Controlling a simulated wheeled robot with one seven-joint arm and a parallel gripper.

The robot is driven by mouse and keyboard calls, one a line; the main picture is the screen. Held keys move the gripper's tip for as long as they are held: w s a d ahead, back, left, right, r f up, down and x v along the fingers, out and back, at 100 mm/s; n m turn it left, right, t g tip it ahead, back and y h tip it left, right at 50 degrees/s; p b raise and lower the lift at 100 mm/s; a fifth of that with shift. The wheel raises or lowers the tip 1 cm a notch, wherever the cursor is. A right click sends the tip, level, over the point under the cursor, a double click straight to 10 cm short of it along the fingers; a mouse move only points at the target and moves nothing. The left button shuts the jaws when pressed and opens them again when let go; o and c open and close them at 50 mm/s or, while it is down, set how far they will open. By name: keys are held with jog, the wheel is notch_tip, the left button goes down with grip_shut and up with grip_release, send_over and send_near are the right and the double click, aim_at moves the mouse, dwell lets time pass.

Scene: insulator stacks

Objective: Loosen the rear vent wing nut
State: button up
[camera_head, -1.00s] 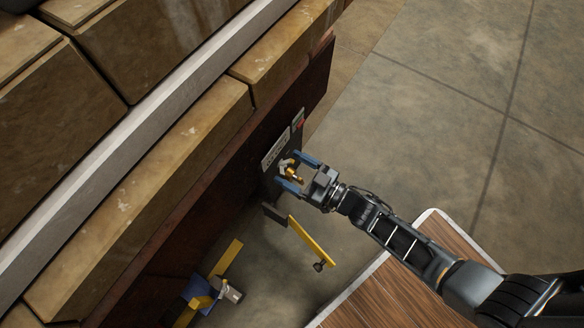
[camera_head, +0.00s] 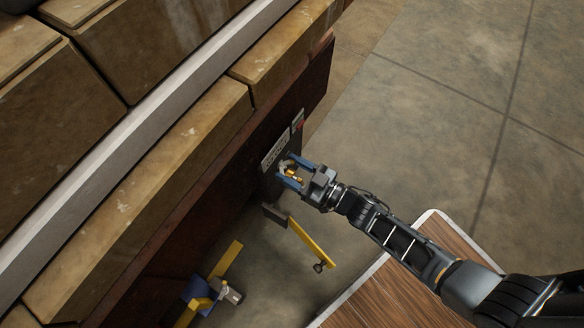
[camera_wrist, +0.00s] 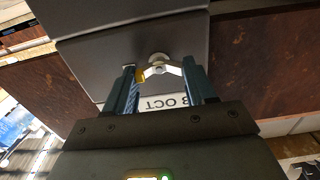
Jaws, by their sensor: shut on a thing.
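The brass wing nut (camera_head: 291,173) sits on a grey panel on the side of the dark red frame. In the wrist view the wing nut (camera_wrist: 158,69) shows a round centre with wings spread to both sides, one of them yellowish. My gripper (camera_head: 289,172) reaches it from the right, and its blue fingers lie on either side of the wings. In the wrist view my gripper (camera_wrist: 160,80) is shut on the wing nut, with a finger at each wing's end.
A white label (camera_head: 275,151) with dark letters is beside the nut. Below hang a yellow lever (camera_head: 311,242) and another yellow handle with a blue part (camera_head: 199,289). A wooden-topped table (camera_head: 385,290) is under my arm. Bare floor lies to the right.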

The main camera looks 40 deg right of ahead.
jog(key=shift+n, duration=0.3)
jog(key=n, duration=1.3)
jog(key=shift+s+a+f+b, duration=0.1)
jog(key=shift+a+f+b, duration=0.1)
jog(key=shift+b, duration=0.2)
jog(key=shift+n, duration=2.5)
jog(key=shift+f, duration=0.1)
jog(key=o, duration=1)
jog(key=shift+o, duration=0.2)
